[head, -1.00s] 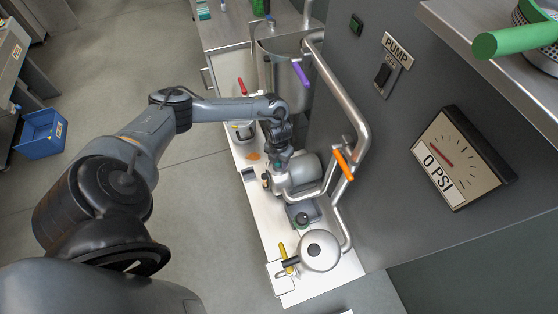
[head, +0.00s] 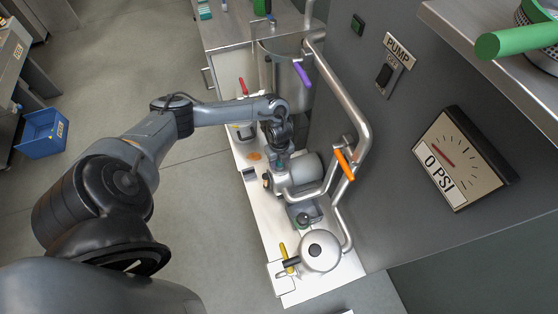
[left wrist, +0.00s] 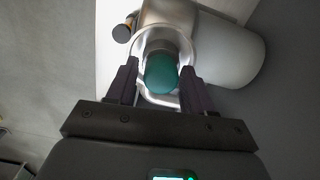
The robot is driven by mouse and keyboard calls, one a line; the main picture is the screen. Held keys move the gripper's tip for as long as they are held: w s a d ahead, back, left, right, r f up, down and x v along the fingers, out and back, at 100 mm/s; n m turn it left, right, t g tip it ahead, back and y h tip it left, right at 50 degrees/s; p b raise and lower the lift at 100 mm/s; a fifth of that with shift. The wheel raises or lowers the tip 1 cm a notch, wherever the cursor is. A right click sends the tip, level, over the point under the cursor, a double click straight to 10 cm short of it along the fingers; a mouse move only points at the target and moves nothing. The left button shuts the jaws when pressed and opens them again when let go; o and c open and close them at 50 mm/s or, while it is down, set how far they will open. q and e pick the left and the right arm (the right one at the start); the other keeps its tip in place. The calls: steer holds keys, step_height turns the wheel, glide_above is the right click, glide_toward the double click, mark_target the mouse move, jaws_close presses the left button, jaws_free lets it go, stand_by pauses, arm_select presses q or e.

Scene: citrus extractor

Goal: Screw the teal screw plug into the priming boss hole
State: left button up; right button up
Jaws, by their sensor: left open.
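The teal screw plug (left wrist: 161,74) shows its rounded end in the left wrist view, at the round metal opening of the priming boss (left wrist: 146,41) on the pump. My left gripper (left wrist: 160,70) is open, with one dark finger on each side of the plug. I see small gaps between the fingers and the plug. The hole itself is hidden behind the plug, so I cannot tell how deep it sits. In the head view my left gripper (head: 280,154) is over the pump body (head: 303,168), and the arm largely hides the plug. My right gripper is not in view.
A steel pipe (head: 357,100) with an orange-handled valve (head: 344,163) rises right of the pump. A round steel vessel (head: 320,251) and a yellow handle (head: 284,254) stand in front. A tank with a purple handle (head: 302,75) is behind. The grey wall limits the right side.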

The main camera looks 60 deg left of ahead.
arm_select(q)
steer(key=shift+n, duration=0.3)
steer(key=shift+c, duration=0.5)
steer(key=c, duration=0.3)
steer(key=m, duration=0.6)
steer(key=shift+m, duration=0.3)
steer(key=m, duration=0.5)
steer(key=shift+s+m, duration=0.1)
steer(key=shift+m, duration=0.2)
steer(key=o, duration=0.4)
